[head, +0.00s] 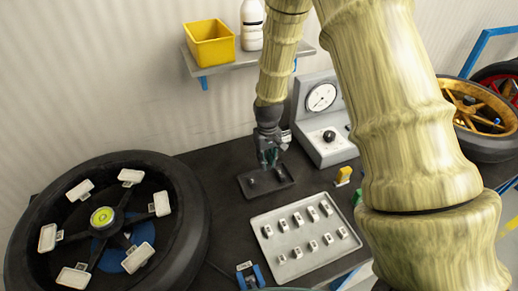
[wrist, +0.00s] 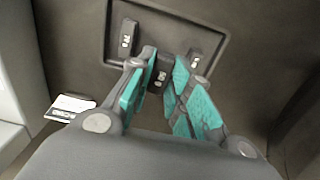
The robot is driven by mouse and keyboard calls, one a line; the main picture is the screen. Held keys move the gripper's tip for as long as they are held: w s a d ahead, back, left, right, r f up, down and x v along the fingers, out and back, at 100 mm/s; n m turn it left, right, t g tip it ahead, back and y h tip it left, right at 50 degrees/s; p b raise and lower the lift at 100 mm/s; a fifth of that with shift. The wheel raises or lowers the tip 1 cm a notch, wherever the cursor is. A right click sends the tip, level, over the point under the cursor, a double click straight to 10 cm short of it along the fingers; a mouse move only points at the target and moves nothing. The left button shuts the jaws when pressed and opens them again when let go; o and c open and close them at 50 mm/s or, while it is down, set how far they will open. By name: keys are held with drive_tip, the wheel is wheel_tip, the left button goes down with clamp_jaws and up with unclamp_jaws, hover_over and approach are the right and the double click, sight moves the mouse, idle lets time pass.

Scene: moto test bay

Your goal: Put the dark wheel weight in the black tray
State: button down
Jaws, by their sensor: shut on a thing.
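The black tray (head: 266,192) lies on the dark bench in the head view, and its rim and floor fill the top of the wrist view (wrist: 222,38). My gripper (head: 269,163) points down over the tray. In the wrist view my gripper (wrist: 160,85) has its teal pads on either side of a dark wheel weight (wrist: 160,72) and is shut on it. Two other dark weights lie in the tray, one on the left (wrist: 128,38) and one on the right (wrist: 195,60). Whether the held weight touches the tray floor cannot be told.
A pale tray (head: 290,271) with several light weights lies in front to the right. A gauge unit (head: 330,140) and a small yellow item (head: 343,175) stand right of the black tray. A large spoked wheel (head: 185,235) lies at left. A shelf (head: 235,62) is above.

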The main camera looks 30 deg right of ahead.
drive_tip(key=shift+s+b, duration=0.5)
drive_tip(key=shift+s, duration=0.15)
drive_tip(key=f, duration=0.1)
drive_tip(key=w+f+b, duration=0.1)
drive_tip(key=f, duration=0.1)
drive_tip(key=shift+w+a+b, duration=0.1)
drive_tip(key=shift+b, duration=0.2)
drive_tip(key=shift+f, duration=0.25)
drive_tip(key=shift+s+f+b, duration=0.3)
drive_tip(key=shift+s+b, duration=0.1)
drive_tip(key=shift+w+f+b, duration=0.15)
drive_tip(key=shift+f+b, duration=0.2)
drive_tip(key=shift+f, duration=0.9)
drive_tip(key=c, duration=1.2)
unclamp_jaws()
drive_tip(key=shift+c, duration=0.2)
